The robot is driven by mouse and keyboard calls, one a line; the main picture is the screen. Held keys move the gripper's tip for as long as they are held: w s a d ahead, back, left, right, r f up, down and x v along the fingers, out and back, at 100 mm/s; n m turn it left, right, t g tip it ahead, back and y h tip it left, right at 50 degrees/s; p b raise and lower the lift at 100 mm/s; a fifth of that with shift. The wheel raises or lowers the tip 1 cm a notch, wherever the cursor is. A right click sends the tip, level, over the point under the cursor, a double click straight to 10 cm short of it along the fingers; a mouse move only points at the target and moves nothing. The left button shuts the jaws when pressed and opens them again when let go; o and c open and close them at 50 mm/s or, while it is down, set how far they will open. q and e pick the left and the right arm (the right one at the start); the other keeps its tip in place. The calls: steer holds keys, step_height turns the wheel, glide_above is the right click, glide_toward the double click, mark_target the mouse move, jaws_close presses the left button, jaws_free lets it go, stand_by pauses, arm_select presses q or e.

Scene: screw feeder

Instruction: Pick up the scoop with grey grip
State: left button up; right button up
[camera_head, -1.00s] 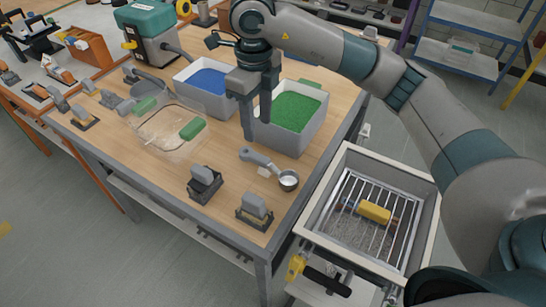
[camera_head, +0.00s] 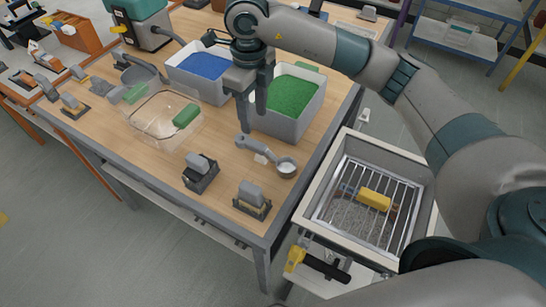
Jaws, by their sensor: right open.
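The scoop with grey grip (camera_head: 254,147) lies on the wooden table, its round metal bowl (camera_head: 286,168) at the lower right and its grip at the upper left. My right gripper (camera_head: 252,124) is open and points down just above and behind the grip end of the scoop. Its fingers hold nothing. Whether the fingertips touch the grip cannot be told. My left gripper does not show.
A bin of blue pieces (camera_head: 204,66) and a bin of green pieces (camera_head: 293,94) stand behind. A clear box (camera_head: 160,122) with green handles is at the left. Dark-based blocks (camera_head: 201,173) stand in front. A grated tray with a yellow item (camera_head: 374,199) is right of the table.

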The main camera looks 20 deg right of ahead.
mark_target(255, 143)
step_height(255, 143, down, 8)
steer(key=p, duration=0.2)
steer(key=shift+f+p, duration=0.1)
steer(key=shift+p, duration=0.3)
steer(key=shift+f, duration=0.35)
steer(key=shift+w+f+p, duration=0.1)
steer(key=shift+f+p, duration=0.35)
steer(key=shift+p, duration=0.15)
steer(key=f, duration=0.1)
steer(key=f+p, duration=0.2)
steer(key=shift+w+f, duration=0.25)
steer(key=shift+f, duration=0.4)
steer(key=shift+c, duration=0.6)
